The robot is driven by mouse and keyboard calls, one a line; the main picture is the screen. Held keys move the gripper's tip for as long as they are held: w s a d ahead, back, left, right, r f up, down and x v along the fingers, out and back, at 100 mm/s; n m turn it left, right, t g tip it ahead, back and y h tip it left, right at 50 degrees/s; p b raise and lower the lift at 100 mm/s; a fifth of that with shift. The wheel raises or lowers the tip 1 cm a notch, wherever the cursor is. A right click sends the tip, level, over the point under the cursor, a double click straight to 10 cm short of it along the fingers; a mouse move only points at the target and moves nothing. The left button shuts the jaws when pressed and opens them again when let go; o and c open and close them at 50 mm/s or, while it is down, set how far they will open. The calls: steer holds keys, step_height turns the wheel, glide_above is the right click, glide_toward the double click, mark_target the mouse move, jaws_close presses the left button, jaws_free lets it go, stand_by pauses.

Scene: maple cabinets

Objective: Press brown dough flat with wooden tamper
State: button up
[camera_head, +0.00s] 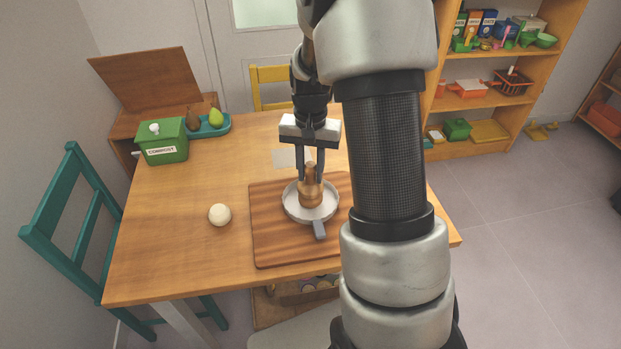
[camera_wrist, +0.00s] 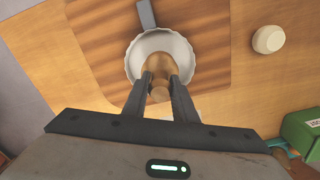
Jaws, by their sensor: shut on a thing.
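The wooden tamper (camera_head: 311,190) stands upright over the round pale pan (camera_head: 289,207), which rests on the striped wooden board (camera_head: 265,240). My gripper (camera_head: 312,176) points down and is shut on the tamper's handle. In the wrist view the tamper (camera_wrist: 159,68) shows between the two fingers (camera_wrist: 160,82), inside the fluted pan (camera_wrist: 180,46). No brown dough shows; whatever lies under the tamper is hidden. A pale round dough ball (camera_head: 219,214) lies on the table left of the board, and it also shows in the wrist view (camera_wrist: 268,39).
A green compost bin (camera_head: 163,143) and a teal tray (camera_head: 222,127) with a brown and a green pear stand at the table's back left. The pan's grey handle (camera_head: 319,229) points toward the front. A teal chair (camera_head: 85,220) stands left. The table's front left is clear.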

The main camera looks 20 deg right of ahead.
steer(key=shift+w+a, duration=0.25)
steer(key=shift+a, duration=0.8)
steer(key=shift+f+b, duration=0.5)
steer(key=shift+f, duration=0.5)
stand_by(0.8)
steer(key=shift+r, duration=0.1)
steer(key=shift+r+p, duration=0.55)
steer(key=shift+r, duration=0.05)
steer(key=shift+s+d, duration=0.25)
steer(key=shift+d, duration=0.85)
steer(key=shift+s+d, duration=0.2)
steer(key=shift+d, duration=0.85)
